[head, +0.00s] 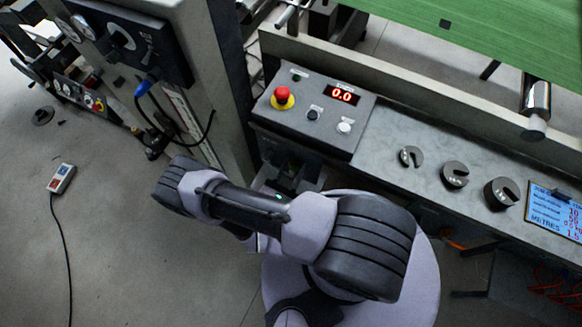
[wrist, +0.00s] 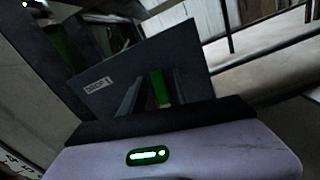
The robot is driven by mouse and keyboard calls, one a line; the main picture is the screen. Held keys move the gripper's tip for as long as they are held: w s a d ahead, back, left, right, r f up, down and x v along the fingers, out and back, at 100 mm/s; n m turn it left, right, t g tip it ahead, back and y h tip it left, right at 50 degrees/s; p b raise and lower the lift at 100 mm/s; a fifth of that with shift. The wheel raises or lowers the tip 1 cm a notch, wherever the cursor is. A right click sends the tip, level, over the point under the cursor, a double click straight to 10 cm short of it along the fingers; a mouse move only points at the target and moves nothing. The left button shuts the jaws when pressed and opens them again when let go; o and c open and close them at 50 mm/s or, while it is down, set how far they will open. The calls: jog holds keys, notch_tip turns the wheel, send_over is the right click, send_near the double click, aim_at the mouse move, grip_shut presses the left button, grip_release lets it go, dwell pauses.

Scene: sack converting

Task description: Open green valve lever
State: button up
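A green lever (wrist: 160,88) shows upright in the wrist view, in front of a dark panel (wrist: 195,60) with a small white label. My gripper (wrist: 154,92) points at the panel with its two dark fingers on either side of the lever. The fingers stand apart, with a dark gap visible left of the green part; whether the right finger touches it I cannot tell. In the head view my gripper (head: 287,180) is below the control box, in shadow. My arm hides most of that spot, and the lever cannot be made out clearly there.
A grey control box (head: 310,112) with a red stop button (head: 282,94) and a display reading 0.0 sits just above my gripper. Slotted weights (head: 455,175) and a blue screen (head: 555,211) lie along the ledge to the right. A machine post (head: 215,90) stands close on the left.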

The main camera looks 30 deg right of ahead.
jog(key=p+v, duration=0.3)
jog(key=v, duration=1.4)
jog(key=shift+a, duration=0.15)
jog(key=shift+s, duration=0.1)
